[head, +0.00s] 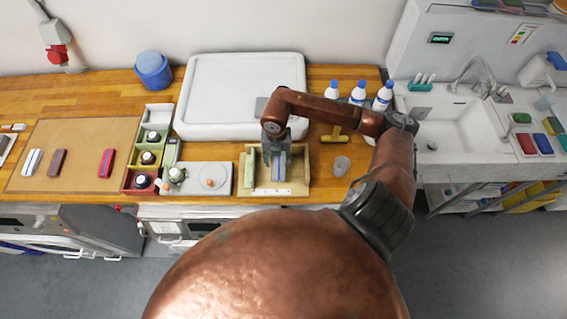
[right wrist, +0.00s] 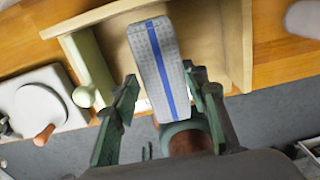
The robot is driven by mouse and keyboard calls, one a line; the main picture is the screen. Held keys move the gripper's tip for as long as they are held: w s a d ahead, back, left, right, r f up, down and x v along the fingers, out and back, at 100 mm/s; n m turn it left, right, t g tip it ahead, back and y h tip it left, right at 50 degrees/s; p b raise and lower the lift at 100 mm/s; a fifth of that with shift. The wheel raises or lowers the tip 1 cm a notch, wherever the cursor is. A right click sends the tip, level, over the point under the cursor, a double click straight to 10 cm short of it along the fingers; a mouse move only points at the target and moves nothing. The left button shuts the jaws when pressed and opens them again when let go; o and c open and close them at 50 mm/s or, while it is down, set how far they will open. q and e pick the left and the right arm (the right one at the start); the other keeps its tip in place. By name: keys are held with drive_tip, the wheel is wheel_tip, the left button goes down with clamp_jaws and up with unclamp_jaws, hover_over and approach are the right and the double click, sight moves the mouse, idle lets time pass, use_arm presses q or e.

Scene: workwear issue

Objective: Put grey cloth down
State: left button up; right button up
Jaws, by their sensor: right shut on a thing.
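A grey cloth with a blue stripe (right wrist: 157,75) is rolled or folded into a long bundle. It also shows in the head view (head: 280,168), below my right gripper (head: 277,150). In the right wrist view, my right gripper (right wrist: 163,82) has one finger on each side of the cloth and is shut on it. The cloth is over an open wooden box (head: 298,190); I cannot tell whether it touches the bottom. My left gripper is not in view.
A grey board with small items (head: 222,185) and coloured bins (head: 135,180) stand left of the box. A clear cup (head: 341,166), a yellow-handled tool (head: 334,136) and white bottles (head: 382,97) are to its right. A large white case (head: 230,80) lies behind.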

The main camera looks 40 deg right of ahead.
sight(283, 160)
drive_tip(key=d+f, duration=0.2)
drive_tip(key=shift+s+d+f, duration=0.1)
drive_tip(key=shift+s+f, duration=0.15)
drive_tip(key=shift+f, duration=0.05)
wheel_tip(283, 160, down, 4)
drive_tip(key=shift+d+r+p, duration=0.15)
drive_tip(key=shift+r+p, duration=0.1)
drive_tip(key=shift+p, duration=0.7)
drive_tip(key=shift+f, duration=0.1)
drive_tip(key=o, duration=1.2)
drive_tip(key=shift+c, duration=0.2)
